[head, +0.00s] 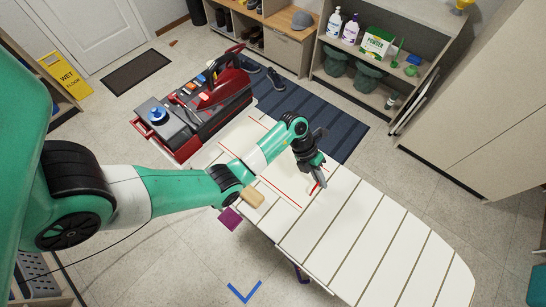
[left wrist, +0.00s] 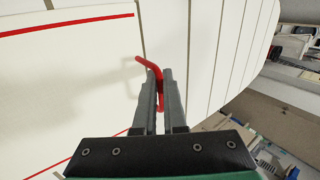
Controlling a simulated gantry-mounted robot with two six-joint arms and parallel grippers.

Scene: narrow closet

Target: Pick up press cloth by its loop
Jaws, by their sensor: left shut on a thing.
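The press cloth (head: 282,180) is white with red stripes and lies on the striped ironing board (head: 385,235); my left arm hides part of it. In the left wrist view the cloth (left wrist: 60,75) spreads flat on the left. Its red loop (left wrist: 140,60) stands up between the fingers of my left gripper (left wrist: 159,78). The fingers are shut on the loop. In the head view my left gripper (head: 320,184) points down at the board, with a bit of red at its tips. My right gripper is not in view.
A tan block (head: 252,197) and a purple square (head: 231,219) show by the board's near edge, partly beside my arm. A shelf (head: 385,60) holds bottles and a box. The board's right part is clear.

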